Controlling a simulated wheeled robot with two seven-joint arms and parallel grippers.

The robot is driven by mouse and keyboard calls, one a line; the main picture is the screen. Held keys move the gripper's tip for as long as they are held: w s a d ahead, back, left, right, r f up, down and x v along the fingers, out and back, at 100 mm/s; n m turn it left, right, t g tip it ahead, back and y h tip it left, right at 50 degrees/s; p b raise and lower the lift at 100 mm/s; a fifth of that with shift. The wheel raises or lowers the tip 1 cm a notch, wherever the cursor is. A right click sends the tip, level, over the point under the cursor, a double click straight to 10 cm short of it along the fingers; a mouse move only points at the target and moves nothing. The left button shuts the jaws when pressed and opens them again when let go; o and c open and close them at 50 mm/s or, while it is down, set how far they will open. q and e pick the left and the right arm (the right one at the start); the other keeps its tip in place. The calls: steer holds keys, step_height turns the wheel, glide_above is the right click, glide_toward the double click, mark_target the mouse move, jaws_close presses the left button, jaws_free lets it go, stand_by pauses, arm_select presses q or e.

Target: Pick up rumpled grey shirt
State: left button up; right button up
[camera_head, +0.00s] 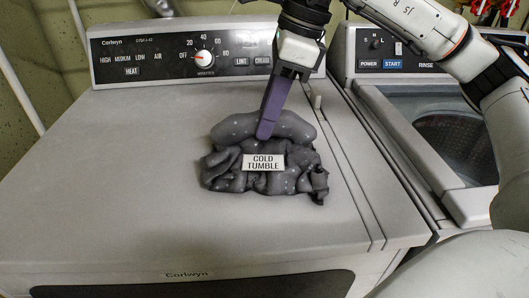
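The rumpled grey shirt (225,170) lies bunched on top of the dryer (110,180), right of its middle. It is dark grey with small light specks, and a white "COLD TUMBLE" label (263,162) shows on its front. My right gripper (267,130) comes down from above with its purple finger tips at the upper middle of the shirt. One finger hides the other, so I cannot tell whether it is open or shut on the cloth. My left gripper is not in view.
The dryer's control panel (130,58) with a dial (204,58) rises behind the shirt. A washer (430,130) with a dark lid window stands at the right. A small light peg (316,102) stands near the dryer's back right. The dryer's left top is clear.

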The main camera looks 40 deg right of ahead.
jaws_close()
step_height(320, 180, up, 10)
steer(key=shift+r+p, duration=0.1)
steer(key=shift+p, duration=0.65)
steer(key=shift+o, duration=1.7)
jaws_free()
steer(key=shift+c, duration=0.6)
